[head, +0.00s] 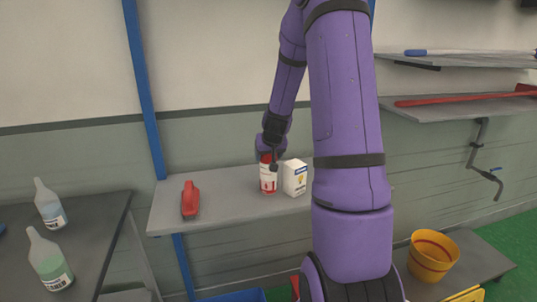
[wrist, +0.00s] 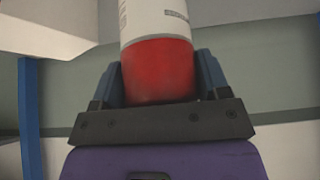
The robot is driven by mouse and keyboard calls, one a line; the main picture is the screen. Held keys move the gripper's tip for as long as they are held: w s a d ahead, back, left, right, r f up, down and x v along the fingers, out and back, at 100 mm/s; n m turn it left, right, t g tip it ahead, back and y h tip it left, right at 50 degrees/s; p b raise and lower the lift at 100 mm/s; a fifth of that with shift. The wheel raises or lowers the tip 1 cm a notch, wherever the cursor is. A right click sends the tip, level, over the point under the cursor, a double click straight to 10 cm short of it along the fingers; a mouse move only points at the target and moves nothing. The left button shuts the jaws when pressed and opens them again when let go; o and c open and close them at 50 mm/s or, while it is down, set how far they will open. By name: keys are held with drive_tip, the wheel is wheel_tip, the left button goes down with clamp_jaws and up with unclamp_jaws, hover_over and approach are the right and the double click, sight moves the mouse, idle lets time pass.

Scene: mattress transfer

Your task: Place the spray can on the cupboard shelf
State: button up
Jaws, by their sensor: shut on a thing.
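The spray can (head: 268,183) is white and red and stands upright at the grey cupboard shelf (head: 228,198) in the head view. Its base appears at the shelf surface, but I cannot tell whether it touches. My gripper (head: 269,159) is above it, shut on its red upper end. In the wrist view my gripper (wrist: 159,72) has one dark finger on each side of the red part of the can (wrist: 160,58). The white body extends beyond the fingers, and its far end is out of frame.
A white box (head: 295,178) stands close to the right of the can. A red-handled brush-like item (head: 190,199) lies at the shelf's left. A blue post (head: 145,90) rises behind. Bottles (head: 49,260) stand on a dark table at left. Shelf space is free between brush and can.

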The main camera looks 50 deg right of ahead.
drive_tip(key=o, duration=1)
drive_tip(key=shift+f, duration=0.15)
drive_tip(key=o, duration=0.4)
